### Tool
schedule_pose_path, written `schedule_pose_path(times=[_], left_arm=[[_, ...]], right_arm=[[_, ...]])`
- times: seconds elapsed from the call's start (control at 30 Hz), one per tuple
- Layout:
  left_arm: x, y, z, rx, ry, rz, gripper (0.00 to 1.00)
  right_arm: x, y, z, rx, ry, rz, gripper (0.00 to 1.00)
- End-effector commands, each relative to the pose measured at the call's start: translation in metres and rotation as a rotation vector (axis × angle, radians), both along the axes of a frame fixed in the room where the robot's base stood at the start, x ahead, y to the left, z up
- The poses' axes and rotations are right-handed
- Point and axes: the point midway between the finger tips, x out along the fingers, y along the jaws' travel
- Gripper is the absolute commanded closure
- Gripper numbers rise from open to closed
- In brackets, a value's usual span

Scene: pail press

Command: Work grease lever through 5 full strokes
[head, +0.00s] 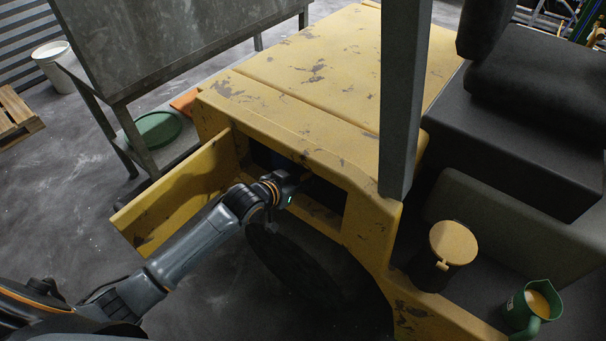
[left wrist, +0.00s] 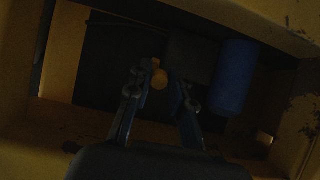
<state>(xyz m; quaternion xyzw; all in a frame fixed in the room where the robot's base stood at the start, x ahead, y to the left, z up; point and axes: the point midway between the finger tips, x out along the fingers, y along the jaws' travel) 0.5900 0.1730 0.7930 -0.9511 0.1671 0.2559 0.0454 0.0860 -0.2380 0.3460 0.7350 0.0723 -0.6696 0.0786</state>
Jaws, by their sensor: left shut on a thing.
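My left gripper (head: 297,183) reaches into the dark opening in the side of the yellow machine (head: 345,85). In the left wrist view its two fingers (left wrist: 162,84) are closed in on a small yellow-orange knob (left wrist: 159,77), which I take to be the end of the grease lever. The rest of the lever is lost in the dark. A blue cylinder (left wrist: 235,77) stands to the right of the fingers inside the compartment. In the head view the fingertips and the lever are hidden by the gripper and the shade. My right gripper is not in view.
An open yellow panel (head: 175,195) sticks out left of the opening, close to my left arm. A grey post (head: 403,100) rises to the right. A yellow-lidded black canister (head: 453,242) and green jug (head: 533,305) stand lower right. A metal bench (head: 110,110) is behind left.

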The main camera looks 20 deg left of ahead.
Motion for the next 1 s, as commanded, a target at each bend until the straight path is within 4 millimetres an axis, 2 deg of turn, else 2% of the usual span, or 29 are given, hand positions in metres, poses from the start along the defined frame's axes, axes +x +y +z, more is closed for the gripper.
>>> schedule_pose_path(times=[0.03, 0.07, 0.43, 0.73, 1.0], left_arm=[[-0.003, 0.001, -0.009, 0.002, 0.009, 0.001, 0.99], [-0.003, 0.001, -0.01, 0.001, 0.008, 0.0, 0.99], [-0.004, 0.001, -0.015, 0.002, 0.01, 0.0, 1.0], [-0.003, 0.001, -0.045, 0.003, 0.012, 0.001, 0.99], [-0.003, 0.001, -0.046, 0.003, 0.009, 0.0, 1.0]], right_arm=[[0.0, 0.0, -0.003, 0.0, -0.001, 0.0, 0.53], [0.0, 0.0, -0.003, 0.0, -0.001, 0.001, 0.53], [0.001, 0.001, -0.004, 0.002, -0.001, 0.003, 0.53], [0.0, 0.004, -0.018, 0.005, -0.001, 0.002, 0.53], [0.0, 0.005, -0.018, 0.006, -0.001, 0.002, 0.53]])
